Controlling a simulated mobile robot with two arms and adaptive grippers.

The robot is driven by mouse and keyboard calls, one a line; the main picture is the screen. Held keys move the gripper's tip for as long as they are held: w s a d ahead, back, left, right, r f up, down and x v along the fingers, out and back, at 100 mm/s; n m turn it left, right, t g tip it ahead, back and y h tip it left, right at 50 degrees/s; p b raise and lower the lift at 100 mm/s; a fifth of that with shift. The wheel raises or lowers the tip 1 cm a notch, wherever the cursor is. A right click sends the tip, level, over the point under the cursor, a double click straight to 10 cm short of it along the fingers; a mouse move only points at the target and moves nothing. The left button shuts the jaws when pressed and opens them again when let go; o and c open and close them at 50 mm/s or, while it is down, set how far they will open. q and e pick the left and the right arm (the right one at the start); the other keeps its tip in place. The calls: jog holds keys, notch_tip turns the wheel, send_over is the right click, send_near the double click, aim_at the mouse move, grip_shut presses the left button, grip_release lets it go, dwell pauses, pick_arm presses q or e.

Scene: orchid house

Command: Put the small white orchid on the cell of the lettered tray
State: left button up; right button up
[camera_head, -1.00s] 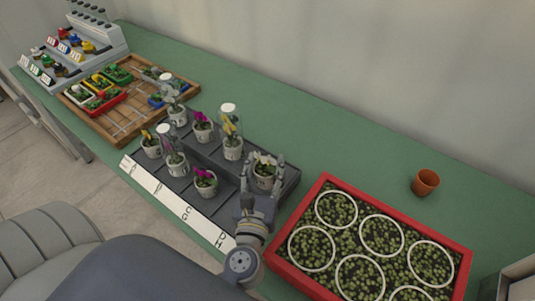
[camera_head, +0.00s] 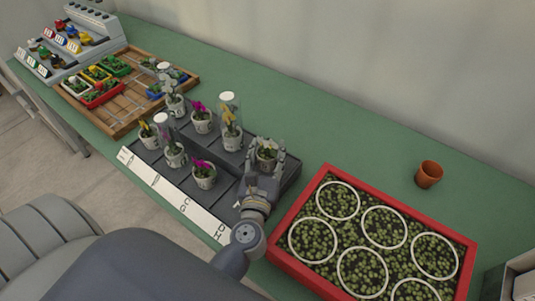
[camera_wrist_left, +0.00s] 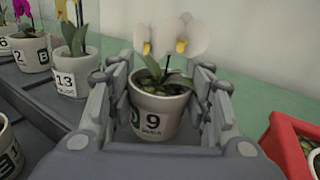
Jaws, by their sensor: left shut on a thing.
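The small white orchid (camera_wrist_left: 160,110) stands upright in a pale pot marked 9, between the fingers of my left gripper (camera_head: 267,155). The left wrist view shows both fingers of the gripper (camera_wrist_left: 158,118) closed around the pot. In the head view the orchid (camera_head: 266,151) is at the right end of the dark lettered tray (camera_head: 228,188), over its back row. The tray's white front strip carries letters, with G, D and H legible. Whether the pot's base touches the tray is hidden by the gripper. My right gripper is not in view.
Several potted orchids stand on the tray to the left, some under clear covers, including a magenta one (camera_head: 204,173). A red planter (camera_head: 297,213) with white rings is close on the right. An empty terracotta pot (camera_head: 428,174) stands behind it. The green bench behind the tray is clear.

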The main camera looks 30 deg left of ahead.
pick_arm(q)
jog(key=shift+f, duration=0.1)
jog(key=o, duration=1.2)
jog(key=shift+o, duration=0.2)
jog(key=shift+r, duration=0.2)
jog(key=b+v, duration=0.1)
jog(key=v, duration=0.2)
jog(key=b+v, duration=0.1)
jog(key=v, duration=0.3)
jog(key=b+v, duration=0.2)
jog(key=v, duration=0.1)
jog(key=shift+s+d+f, duration=0.15)
jog(key=shift+s+f, duration=0.1)
jog(key=shift+s+d+r, duration=0.15)
jog(key=shift+s+d, duration=0.05)
jog(key=shift+s, duration=0.5)
